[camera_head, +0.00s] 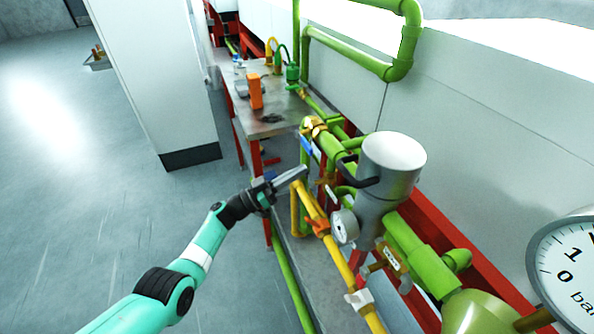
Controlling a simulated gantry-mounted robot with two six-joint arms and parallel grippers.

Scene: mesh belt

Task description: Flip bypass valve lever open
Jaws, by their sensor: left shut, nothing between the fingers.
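My left gripper (293,177) reaches in from the left, shut and empty, with its fingertips just left of the green and yellow pipework. A blue lever (306,146) sits by a brass valve (314,126) on the green pipe, a little above and beyond the fingertips. An orange-red handle (318,227) sits on the yellow pipe (340,262), below and right of the fingertips. I cannot tell which of these is the bypass valve lever, or whether the fingertips touch anything. My right gripper is not in view.
A grey cylinder (385,185) with a dark handle and a small gauge (345,226) stands right of the gripper. A large gauge (566,268) is at the right edge. A metal table (275,95) holds an orange object (255,91) behind. Open floor (90,200) lies left.

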